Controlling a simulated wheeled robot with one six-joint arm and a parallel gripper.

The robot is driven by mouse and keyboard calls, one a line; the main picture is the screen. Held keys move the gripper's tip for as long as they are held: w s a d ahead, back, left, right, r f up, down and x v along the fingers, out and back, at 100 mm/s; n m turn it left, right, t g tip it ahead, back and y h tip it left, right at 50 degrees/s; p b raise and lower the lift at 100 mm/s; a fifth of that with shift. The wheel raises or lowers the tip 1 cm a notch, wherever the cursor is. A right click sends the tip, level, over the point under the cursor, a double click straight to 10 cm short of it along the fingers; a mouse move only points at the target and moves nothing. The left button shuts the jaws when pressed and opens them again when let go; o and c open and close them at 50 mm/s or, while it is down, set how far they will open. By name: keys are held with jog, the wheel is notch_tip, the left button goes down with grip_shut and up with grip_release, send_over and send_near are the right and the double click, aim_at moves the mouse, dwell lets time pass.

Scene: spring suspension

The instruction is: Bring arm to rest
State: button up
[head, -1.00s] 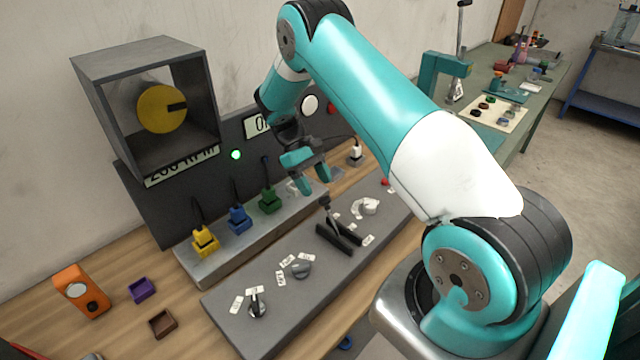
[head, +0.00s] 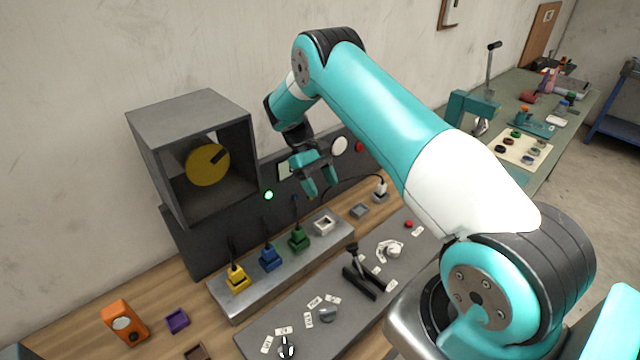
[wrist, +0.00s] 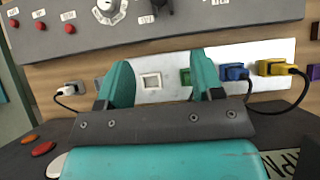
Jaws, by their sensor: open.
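My teal arm reaches from the lower right over the bench. My gripper (head: 318,184) is open and empty, hanging in the air in front of the dark back panel (head: 190,242), above the metal socket strip (head: 225,302). In the wrist view my gripper (wrist: 162,82) shows its two teal fingers spread apart, with an empty white square socket (wrist: 151,82) seen between them. A green plug (wrist: 186,77) is partly hidden behind one finger.
Yellow (head: 237,278), blue (head: 269,257) and green plugs sit on the strip. A grey control panel (head: 280,347) with knobs and a lever (head: 353,262) lies in front. A box with a yellow disc (head: 207,165) stands at left. A white plug (head: 380,190) is at right.

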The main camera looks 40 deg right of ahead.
dwell(0.3)
jog(key=s+a+r+t+h, duration=0.1)
jog(key=s+a+r+t, duration=0.15)
jog(key=r, duration=0.35)
jog(key=s+a+r+t, duration=0.2)
jog(key=s+r+t, duration=0.1)
jog(key=r, duration=0.4)
jog(key=s+a+r+m+t+y, duration=0.1)
jog(key=s+a+r+t, duration=0.15)
jog(key=s, duration=0.25)
jog(key=s+a+r+t, duration=0.2)
jog(key=s+a, duration=0.2)
jog(key=s, duration=0.2)
jog(key=s+a+f+n+g+y+b, duration=0.1)
jog(key=s+a+f+n+y+b, duration=0.1)
jog(key=s+a+f+b, duration=0.3)
jog(key=s+a+f+n+g+y+b, duration=0.1)
jog(key=s+a+f+n+y+b, duration=0.1)
jog(key=s+a+f+n+b, duration=0.3)
jog(key=s+a+f+b, duration=0.1)
jog(key=a+b, duration=0.3)
jog(key=b, duration=0.5)
jog(key=shift+a+f+y, duration=0.2)
jog(key=shift+a+y, duration=0.1)
jog(key=shift+y, duration=0.1)
